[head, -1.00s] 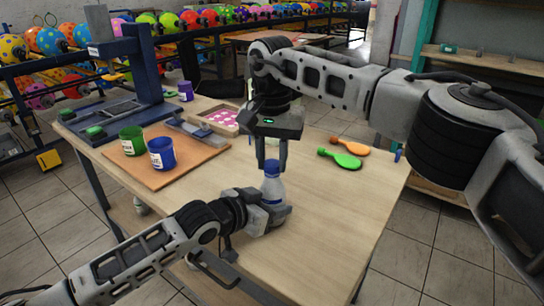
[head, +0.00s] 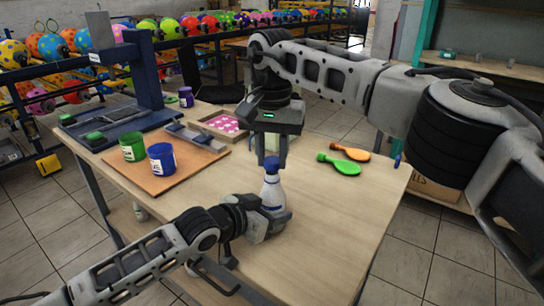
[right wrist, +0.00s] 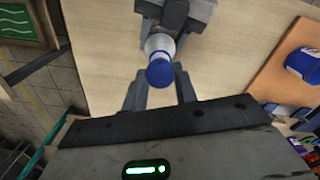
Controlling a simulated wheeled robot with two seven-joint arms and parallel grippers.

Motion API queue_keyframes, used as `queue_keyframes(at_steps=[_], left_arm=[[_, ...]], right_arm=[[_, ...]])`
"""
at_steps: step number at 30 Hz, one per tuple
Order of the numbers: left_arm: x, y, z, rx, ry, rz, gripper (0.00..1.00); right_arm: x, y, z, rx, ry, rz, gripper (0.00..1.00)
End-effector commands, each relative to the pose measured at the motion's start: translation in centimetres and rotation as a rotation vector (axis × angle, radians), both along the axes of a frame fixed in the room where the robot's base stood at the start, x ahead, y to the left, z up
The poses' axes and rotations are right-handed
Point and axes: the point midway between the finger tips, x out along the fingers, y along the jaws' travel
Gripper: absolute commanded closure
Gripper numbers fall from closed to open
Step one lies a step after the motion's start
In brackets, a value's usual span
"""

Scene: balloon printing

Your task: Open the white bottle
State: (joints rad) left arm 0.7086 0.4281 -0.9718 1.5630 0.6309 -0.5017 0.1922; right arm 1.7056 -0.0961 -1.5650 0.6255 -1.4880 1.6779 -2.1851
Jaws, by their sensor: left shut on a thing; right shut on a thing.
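The white bottle (head: 271,194) stands upright near the middle of the table, with a blue band low on its body. Its blue cap (head: 271,164) is at the top and also shows in the right wrist view (right wrist: 160,73). My left gripper (head: 276,214) is shut on the lower bottle body. It shows at the top of the right wrist view (right wrist: 174,14). My right gripper (head: 272,158) points down from above, shut on the blue cap, with one finger on each side. Whether the cap is apart from the bottle neck, I cannot tell.
Green (head: 132,147) and blue (head: 161,158) paint cups stand on a brown board (head: 185,176) to the left. A green paddle (head: 340,165) and an orange paddle (head: 351,151) lie to the right. A blue press (head: 140,75) stands back left. The front right tabletop is clear.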

Motion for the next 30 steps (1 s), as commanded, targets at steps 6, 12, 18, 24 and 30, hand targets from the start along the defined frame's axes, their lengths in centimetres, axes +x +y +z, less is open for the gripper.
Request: queue_keyframes(at_steps=[6,12,18,24,30], left_arm=[[0.0,0.0,-0.1,0.0,0.001,0.0,1.0],[0.0,0.0,-0.1,0.001,0.002,0.0,1.0],[0.0,0.0,-0.1,0.001,0.002,0.0,1.0],[0.0,0.0,-0.1,0.0,0.001,0.0,1.0],[0.0,0.0,-0.1,0.0,0.001,0.0,0.26]], right_arm=[[0.0,0.0,0.0,0.0,0.0,0.0,0.99],[0.0,0.1,1.7,0.001,-0.003,0.0,0.99],[0.0,0.1,3.8,0.001,-0.001,0.0,0.99],[0.0,0.1,4.0,0.001,0.0,0.001,0.99],[0.0,0.0,4.0,0.001,0.0,0.001,0.99]])
